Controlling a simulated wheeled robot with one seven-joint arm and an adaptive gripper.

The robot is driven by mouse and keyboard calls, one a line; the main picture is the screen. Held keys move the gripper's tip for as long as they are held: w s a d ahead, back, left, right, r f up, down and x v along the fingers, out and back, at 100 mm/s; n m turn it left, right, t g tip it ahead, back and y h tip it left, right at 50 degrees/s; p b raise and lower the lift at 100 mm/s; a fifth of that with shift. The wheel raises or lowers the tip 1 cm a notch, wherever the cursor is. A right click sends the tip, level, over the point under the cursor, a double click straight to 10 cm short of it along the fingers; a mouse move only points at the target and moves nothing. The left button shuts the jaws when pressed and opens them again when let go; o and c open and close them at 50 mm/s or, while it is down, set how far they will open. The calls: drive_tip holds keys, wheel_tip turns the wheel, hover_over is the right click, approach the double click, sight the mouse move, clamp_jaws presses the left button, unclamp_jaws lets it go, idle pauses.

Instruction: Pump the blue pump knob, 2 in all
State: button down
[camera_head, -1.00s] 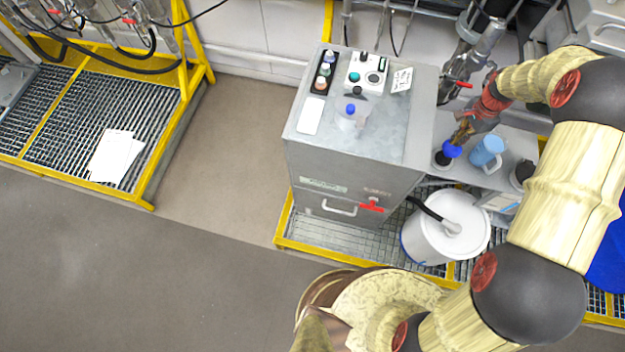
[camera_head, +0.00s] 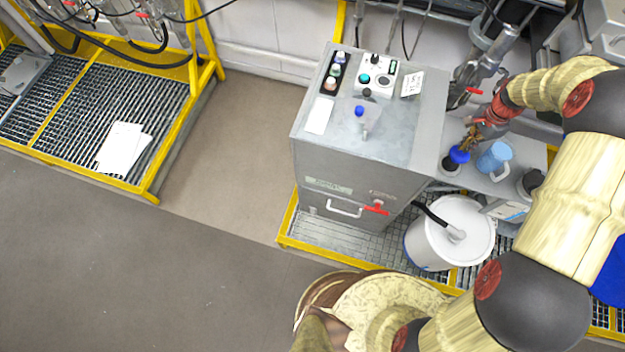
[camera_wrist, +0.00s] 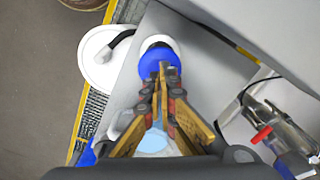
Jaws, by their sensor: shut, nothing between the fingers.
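The blue pump knob (camera_head: 459,155) sits on a dark-based container on the grey side shelf, right of the metal cabinet. In the wrist view the blue knob (camera_wrist: 147,66) is a round blue cap with a white part beyond it. My gripper (camera_head: 467,146) is shut and empty, pointing down at the knob. In the wrist view its fingertips (camera_wrist: 162,68) overlap the knob's top; I cannot tell whether they touch it.
A light blue mug (camera_head: 494,157) stands close right of the knob. A white lidded bucket (camera_head: 457,237) stands below the shelf. The cabinet (camera_head: 400,140) carries a control box (camera_head: 377,74) and a clear blue-topped bottle (camera_head: 360,112). Open floor lies left.

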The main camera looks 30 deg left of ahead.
sight(461, 153)
drive_tip(key=shift+f, duration=0.1)
drive_tip(key=shift+f+b, duration=1.55)
drive_tip(key=shift+f, duration=1)
drive_tip(key=shift+r, duration=0.25)
drive_tip(key=shift+r+p, duration=1.3)
drive_tip(key=shift+r, duration=1.05)
drive_tip(key=shift+f, duration=0.1)
drive_tip(key=shift+f+b, duration=1.4)
drive_tip(key=shift+f, duration=1)
drive_tip(key=shift+r, duration=0.1)
drive_tip(key=shift+r+p, duration=1.25)
drive_tip(key=shift+r, duration=1.15)
